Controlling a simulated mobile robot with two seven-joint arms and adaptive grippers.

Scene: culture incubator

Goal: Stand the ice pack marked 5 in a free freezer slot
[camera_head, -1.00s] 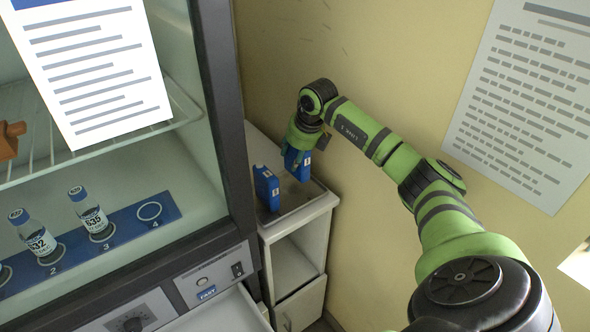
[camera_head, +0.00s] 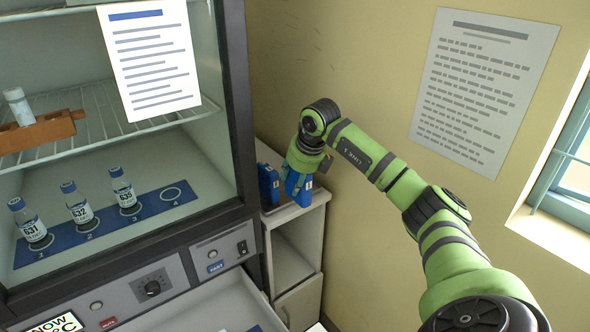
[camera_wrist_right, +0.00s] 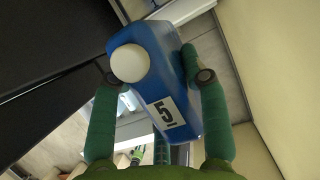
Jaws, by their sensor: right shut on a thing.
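My right gripper (camera_head: 299,165) is shut on the blue ice pack marked 5 (camera_head: 297,188). I cannot make out a freezer slot. My left gripper is not in view.
The incubator (camera_head: 245,130) stands close on the left, with labelled vials (camera_head: 80,205) on a numbered blue strip. Below it a white drawer (camera_head: 225,308) is pulled out. The white cabinet (camera_head: 313,240) has an open shelf. The wall is close on the right.

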